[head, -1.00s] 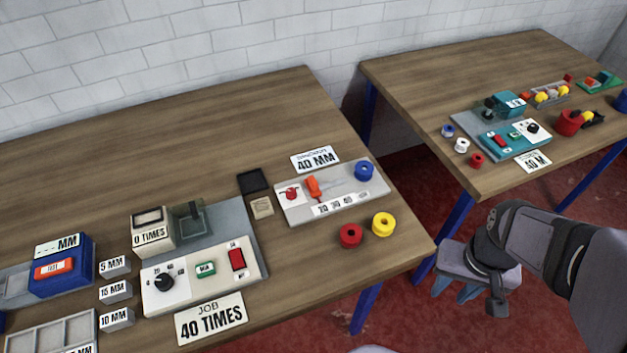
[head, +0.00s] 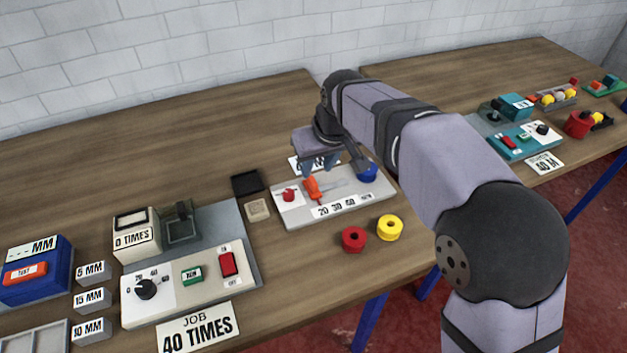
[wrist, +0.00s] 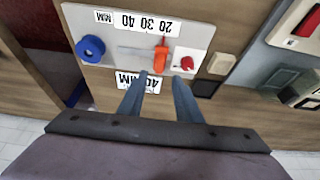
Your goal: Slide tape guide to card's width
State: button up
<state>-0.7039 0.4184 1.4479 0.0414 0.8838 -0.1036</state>
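The orange tape guide (head: 312,188) stands on a light grey plate (head: 291,219), at the left end of a slot, near the 20 of the scale label (head: 341,205). It also shows in the wrist view (wrist: 160,57), beside the 20. The card (wrist: 147,83) lies behind the plate, partly hidden by my fingers; its visible print ends in MM. My gripper (head: 320,168) is over the back edge of the plate. In the wrist view my gripper (wrist: 156,82) has its fingers apart, with nothing between them, short of the guide.
A red knob (head: 289,195) is left of the guide, a blue spool (head: 367,173) at the plate's right end. Red (head: 353,239) and yellow (head: 389,227) spools stand in front. A counter machine (head: 190,276) is to the left. A second table (head: 450,78) stands right.

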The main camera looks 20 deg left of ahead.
aim_at(313, 180)
jog(key=shift+p+x, duration=0.7)
jog(key=shift+x, duration=2.9)
jog(key=shift+c, duration=0.7)
grip_shut()
